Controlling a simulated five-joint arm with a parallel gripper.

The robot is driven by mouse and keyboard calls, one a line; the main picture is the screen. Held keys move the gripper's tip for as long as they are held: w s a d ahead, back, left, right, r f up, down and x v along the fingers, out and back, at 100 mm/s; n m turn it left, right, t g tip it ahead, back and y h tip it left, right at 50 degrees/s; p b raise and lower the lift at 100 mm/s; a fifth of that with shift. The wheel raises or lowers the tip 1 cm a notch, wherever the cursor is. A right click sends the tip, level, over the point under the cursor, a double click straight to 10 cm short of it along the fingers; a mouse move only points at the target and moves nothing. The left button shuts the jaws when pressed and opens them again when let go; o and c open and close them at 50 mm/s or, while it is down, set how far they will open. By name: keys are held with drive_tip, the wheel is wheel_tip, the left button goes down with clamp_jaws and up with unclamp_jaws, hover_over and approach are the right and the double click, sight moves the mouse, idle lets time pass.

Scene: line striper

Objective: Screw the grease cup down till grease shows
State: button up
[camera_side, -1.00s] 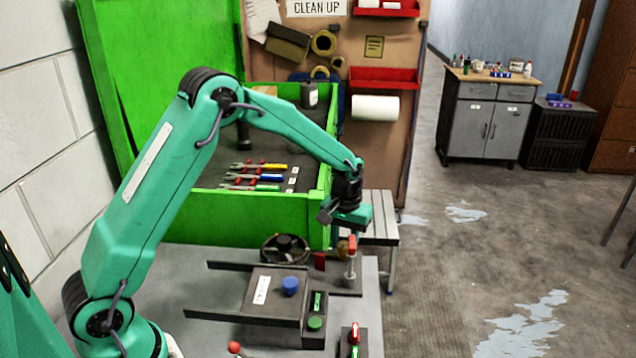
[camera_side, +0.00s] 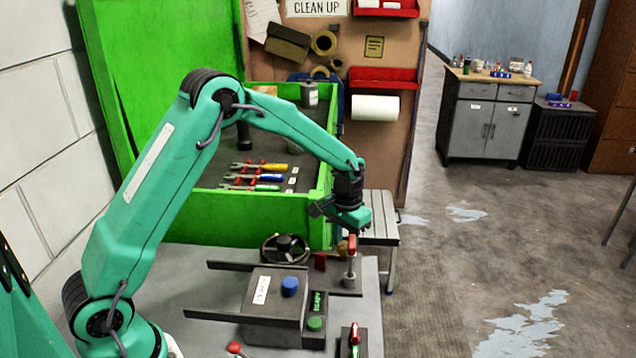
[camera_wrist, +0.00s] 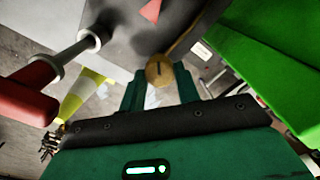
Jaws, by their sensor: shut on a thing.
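The grease cup looks like a small round brass cap with a dark line across its top. In the wrist view the cup (camera_wrist: 159,70) sits between the tips of my two green fingers. My gripper (camera_wrist: 160,82) is shut on it. In the side view my gripper (camera_side: 346,228) points down at the right end of the machine on the bench. A small brass part (camera_side: 342,248) shows just below it, mostly hidden by the gripper. The cup's base and any grease cannot be made out.
A red-handled lever (camera_side: 351,262) stands close to the right of the cup; its red grip also shows in the wrist view (camera_wrist: 30,90). A black handwheel (camera_side: 285,248) and a blue knob (camera_side: 289,286) are to the left. The green bin wall (camera_side: 265,218) stands behind.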

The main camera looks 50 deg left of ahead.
sight(344, 244)
drive_tip(key=shift+s+a, duration=0.1)
drive_tip(key=shift+a, duration=0.1)
drive_tip(key=o, duration=1)
drive_tip(key=shift+d, duration=0.1)
wheel_tip(344, 244, up, 8)
drive_tip(key=shift+f, duration=0.25)
drive_tip(key=shift+r, duration=0.15)
drive_tip(key=shift+r, duration=0.1)
